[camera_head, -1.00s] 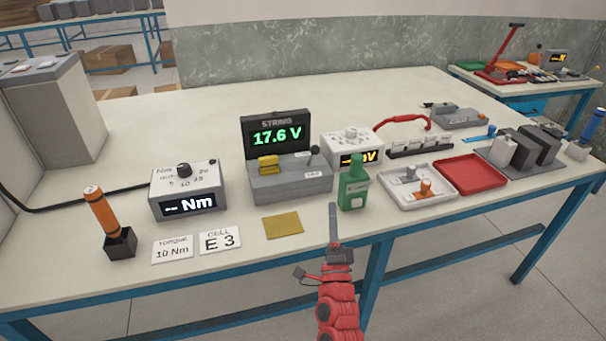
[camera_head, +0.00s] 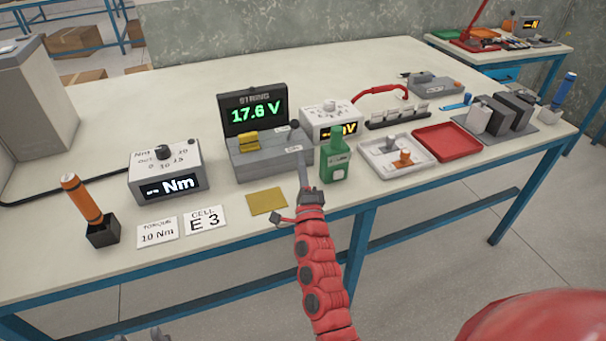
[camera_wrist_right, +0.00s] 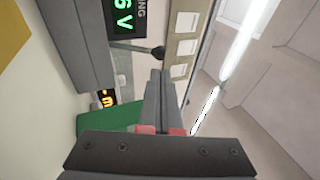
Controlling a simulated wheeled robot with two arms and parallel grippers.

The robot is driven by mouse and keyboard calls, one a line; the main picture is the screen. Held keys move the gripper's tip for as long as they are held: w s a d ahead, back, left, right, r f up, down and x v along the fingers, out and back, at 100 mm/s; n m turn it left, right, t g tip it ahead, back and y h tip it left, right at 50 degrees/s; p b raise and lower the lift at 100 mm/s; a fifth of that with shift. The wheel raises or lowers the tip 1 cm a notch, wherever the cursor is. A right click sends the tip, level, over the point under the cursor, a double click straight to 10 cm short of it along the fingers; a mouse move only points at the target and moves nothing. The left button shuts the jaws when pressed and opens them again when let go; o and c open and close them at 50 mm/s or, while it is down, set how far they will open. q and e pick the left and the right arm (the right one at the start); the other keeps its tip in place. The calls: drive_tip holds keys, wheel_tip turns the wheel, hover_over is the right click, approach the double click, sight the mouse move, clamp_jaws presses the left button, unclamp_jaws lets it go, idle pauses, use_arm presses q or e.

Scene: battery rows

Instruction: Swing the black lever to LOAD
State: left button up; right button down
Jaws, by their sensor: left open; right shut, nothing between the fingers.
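The grey tester (camera_head: 270,160) stands mid-table with its "STRING" display (camera_head: 252,112) reading 17.6 V. Its black lever (camera_head: 294,126) has a ball knob and sits at the right end of the tester top. The lever's stem and knob (camera_wrist_right: 158,52) also show in the right wrist view. A small label lies beside it, too small to read. My right gripper (camera_head: 302,163) is shut and empty, in front of the tester's right end, below the knob. Whether it touches the lever I cannot tell. My left gripper (camera_head: 145,336) barely shows at the bottom edge, open.
A green bottle (camera_head: 335,160) stands close right of my right gripper. A meter (camera_head: 331,118) is behind it. A white tray (camera_head: 378,147) and red tray (camera_head: 447,142) lie further right. A yellow pad (camera_head: 267,201) lies in front of the tester. A torque meter (camera_head: 168,174) stands left.

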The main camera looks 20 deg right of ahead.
sight(295, 129)
drive_tip(key=p+x, duration=0.1)
drive_tip(key=x, duration=0.6)
drive_tip(key=shift+w+d+r, duration=0.1)
drive_tip(key=shift+w+r, duration=0.05)
